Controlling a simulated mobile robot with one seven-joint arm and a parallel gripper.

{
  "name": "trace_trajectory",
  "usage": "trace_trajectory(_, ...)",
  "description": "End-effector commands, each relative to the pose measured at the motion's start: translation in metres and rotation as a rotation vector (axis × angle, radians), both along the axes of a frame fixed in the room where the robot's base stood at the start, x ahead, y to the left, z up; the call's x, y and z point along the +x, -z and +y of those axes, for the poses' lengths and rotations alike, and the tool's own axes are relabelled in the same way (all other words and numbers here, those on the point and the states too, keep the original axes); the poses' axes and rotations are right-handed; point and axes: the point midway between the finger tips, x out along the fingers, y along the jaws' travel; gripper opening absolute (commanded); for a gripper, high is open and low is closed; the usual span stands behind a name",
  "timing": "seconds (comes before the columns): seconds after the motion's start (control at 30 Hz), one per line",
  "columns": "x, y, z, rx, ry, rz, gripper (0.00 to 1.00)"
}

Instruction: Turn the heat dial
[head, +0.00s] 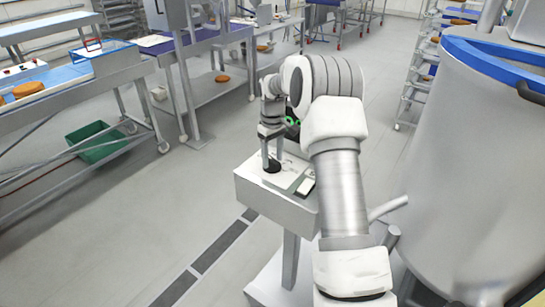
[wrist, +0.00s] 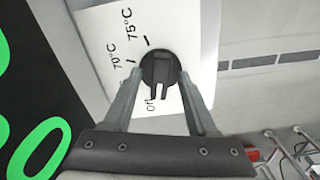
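The heat dial (wrist: 160,72) is a black round knob with a raised grip bar on a white plate (wrist: 98,22) marked 70°C, 75°C and Off. The bar lies nearly upright in the wrist view, its lower end near the Off mark. My gripper (wrist: 160,76) is open, one finger on each side of the dial; I cannot tell whether they touch it. In the head view the dial (head: 272,166) shows as a dark disc on top of a white pedestal (head: 276,198), with my gripper (head: 271,160) pointing down over it.
A black display (wrist: 40,110) with green digits stands close by at the left of the wrist view. A large grey vat (head: 470,160) with a blue rim stands at the right. Work tables (head: 75,90) and a green crate (head: 97,142) are at the left. The floor between is clear.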

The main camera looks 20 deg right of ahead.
Motion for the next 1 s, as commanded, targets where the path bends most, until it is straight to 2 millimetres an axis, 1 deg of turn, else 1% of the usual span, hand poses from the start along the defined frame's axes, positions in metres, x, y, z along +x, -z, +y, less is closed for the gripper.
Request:
trace_trajectory(0.23,0.0,0.0,0.0,0.0,0.001,0.002,0.57)
trace_trajectory(0.37,0.0,-0.011,0.0,0.0,0.001,0.001,0.57)
trace_trajectory(0.47,0.0,-0.029,0.0,0.0,0.002,-0.001,0.57)
trace_trajectory(0.8,0.0,-0.113,0.0,-0.001,0.0,-0.003,0.57)
trace_trajectory(0.9,0.0,-0.135,0.0,0.0,0.0,-0.002,0.57)
trace_trajectory(1.0,0.0,-0.152,0.0,0.0,0.001,-0.002,0.57)
